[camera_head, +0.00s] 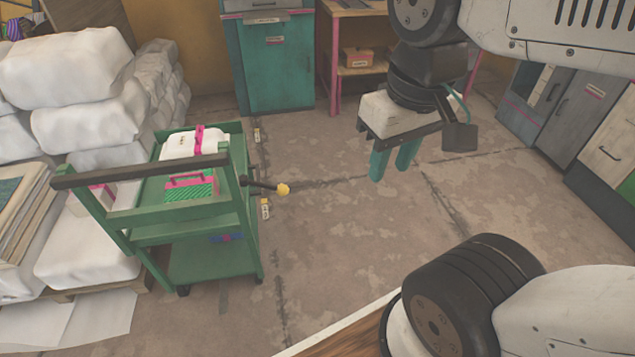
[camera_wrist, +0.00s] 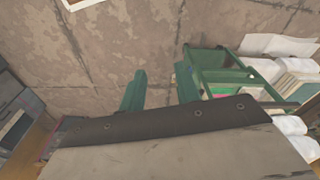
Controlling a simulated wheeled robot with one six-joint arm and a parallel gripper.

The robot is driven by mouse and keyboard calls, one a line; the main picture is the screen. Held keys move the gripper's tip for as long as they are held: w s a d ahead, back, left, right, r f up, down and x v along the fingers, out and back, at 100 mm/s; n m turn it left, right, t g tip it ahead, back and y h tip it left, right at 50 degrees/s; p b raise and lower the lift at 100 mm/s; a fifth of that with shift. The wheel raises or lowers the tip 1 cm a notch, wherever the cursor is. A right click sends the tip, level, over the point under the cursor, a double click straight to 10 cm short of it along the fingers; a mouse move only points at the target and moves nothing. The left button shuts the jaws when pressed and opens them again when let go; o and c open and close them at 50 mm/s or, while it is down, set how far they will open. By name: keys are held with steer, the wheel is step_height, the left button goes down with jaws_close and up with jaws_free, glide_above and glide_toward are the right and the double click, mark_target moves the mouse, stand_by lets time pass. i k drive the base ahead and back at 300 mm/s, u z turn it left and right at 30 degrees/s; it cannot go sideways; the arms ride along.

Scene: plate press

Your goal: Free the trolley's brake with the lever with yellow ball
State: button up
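The green trolley (camera_head: 210,262) stands at the left in the head view, beside the stacked sacks. The lever with yellow ball (camera_head: 283,189) sticks out from the trolley's right side, below the handle end. My gripper (camera_head: 390,172) is in the air to the right of the lever and well apart from it. Its two green fingers are apart with nothing between them. In the wrist view, my gripper (camera_wrist: 160,88) shows the same two spread fingers. The trolley (camera_wrist: 222,62) also shows there, beyond the right finger. I cannot make out the yellow ball in the wrist view.
White sacks (camera_head: 85,120) are piled on a pallet left of the trolley. A teal cabinet (camera_head: 275,65) and a pink-legged shelf (camera_head: 350,72) stand at the back. Grey cabinets (camera_head: 560,105) line the right. The floor (camera_head: 335,225) between trolley and gripper is clear.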

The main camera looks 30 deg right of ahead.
mark_target(282, 189)
steer(key=k, duration=1)
steer(key=z, duration=1.15)
steer(key=i, duration=1.45)
steer(key=u, duration=1.3)
